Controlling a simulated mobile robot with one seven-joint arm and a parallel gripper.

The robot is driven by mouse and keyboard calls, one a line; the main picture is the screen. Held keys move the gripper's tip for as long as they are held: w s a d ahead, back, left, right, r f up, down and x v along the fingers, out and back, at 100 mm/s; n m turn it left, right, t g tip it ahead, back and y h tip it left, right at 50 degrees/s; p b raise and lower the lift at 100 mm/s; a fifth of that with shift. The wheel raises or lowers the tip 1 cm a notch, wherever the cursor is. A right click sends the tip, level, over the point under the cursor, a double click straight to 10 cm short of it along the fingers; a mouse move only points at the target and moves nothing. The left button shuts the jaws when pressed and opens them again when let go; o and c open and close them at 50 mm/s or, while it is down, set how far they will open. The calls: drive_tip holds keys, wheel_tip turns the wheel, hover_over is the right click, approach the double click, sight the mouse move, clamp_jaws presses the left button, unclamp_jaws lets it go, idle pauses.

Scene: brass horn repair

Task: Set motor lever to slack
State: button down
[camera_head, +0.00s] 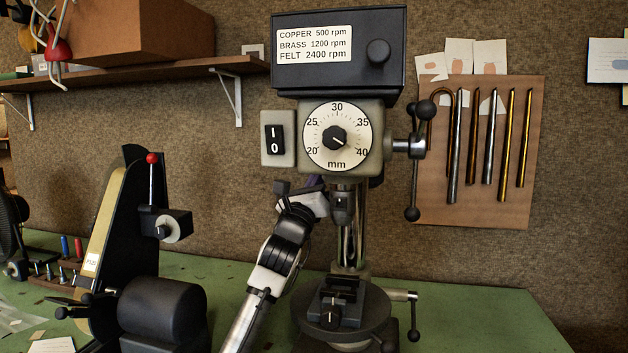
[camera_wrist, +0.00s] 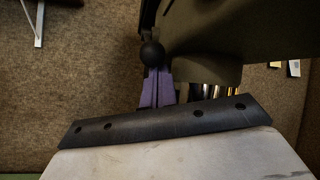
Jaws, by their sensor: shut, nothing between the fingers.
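My gripper (camera_head: 317,182) reaches up beside the left underside of the drill press head (camera_head: 380,135), mostly hidden by it in the head view. In the wrist view its purple fingers (camera_wrist: 157,88) are together and empty. A dark lever with a black ball end (camera_wrist: 152,54) hangs in line with the fingertips there, by the drill head's left edge. I cannot tell whether the fingers touch the ball. This looks like the motor lever; in the head view I cannot make it out, and no slack marking is legible.
A belt grinder (camera_head: 140,250) with a red-knobbed lever (camera_head: 152,159) stands left. A tube board (camera_head: 530,150) hangs right. The bench's right end (camera_head: 490,320) is clear.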

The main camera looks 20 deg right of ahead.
drive_tip(key=shift+s+a+r+n+g+y+p, duration=0.35)
drive_tip(key=shift+r+y+p, duration=0.2)
drive_tip(key=shift+y+p, duration=0.2)
drive_tip(key=shift+s+f, duration=0.1)
drive_tip(key=shift+f, duration=0.05)
